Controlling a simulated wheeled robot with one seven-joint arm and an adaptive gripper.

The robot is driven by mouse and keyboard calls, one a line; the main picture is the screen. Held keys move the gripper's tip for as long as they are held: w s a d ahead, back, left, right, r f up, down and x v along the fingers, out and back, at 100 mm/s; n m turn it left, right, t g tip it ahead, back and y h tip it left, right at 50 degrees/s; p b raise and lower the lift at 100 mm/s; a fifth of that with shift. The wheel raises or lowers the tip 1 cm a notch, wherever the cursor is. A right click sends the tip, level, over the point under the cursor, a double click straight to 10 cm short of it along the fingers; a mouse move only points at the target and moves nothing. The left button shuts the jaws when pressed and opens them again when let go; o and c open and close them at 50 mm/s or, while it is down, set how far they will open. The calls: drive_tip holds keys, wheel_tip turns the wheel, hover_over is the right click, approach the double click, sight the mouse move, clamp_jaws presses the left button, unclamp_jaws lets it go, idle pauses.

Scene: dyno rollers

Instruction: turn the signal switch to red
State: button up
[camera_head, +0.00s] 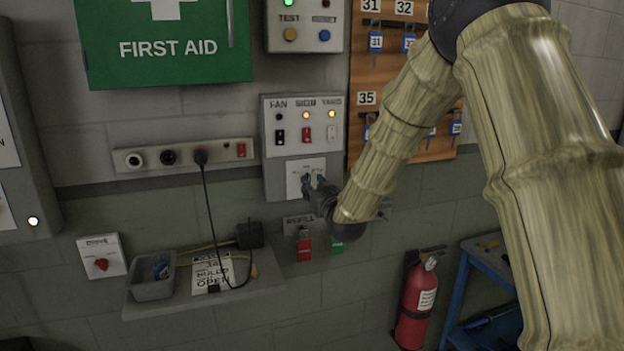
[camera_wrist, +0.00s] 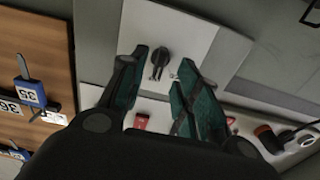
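A white plate (camera_head: 304,170) sits low on a grey wall panel, below the fan, sign and yard switches. In the wrist view this plate (camera_wrist: 205,28) carries a small dark knob (camera_wrist: 160,57), apparently the signal switch. Its position labels are too small to read. My gripper (camera_head: 314,184) is in front of the plate and hides its lower part in the head view. In the wrist view my gripper (camera_wrist: 163,66) is open, with its green fingers apart on either side of the knob. I cannot tell whether they touch it.
Red and white rocker switches (camera_head: 307,134) and lit amber lamps are just above the plate. A key board (camera_head: 366,99) is to the right. A socket strip (camera_head: 185,155) with a plugged black cord is to the left. A shelf (camera_head: 205,296) and a fire extinguisher (camera_head: 416,303) are below.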

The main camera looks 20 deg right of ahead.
drive_tip(key=shift+w+p, duration=0.45)
drive_tip(key=shift+w, duration=1.45)
clamp_jaws()
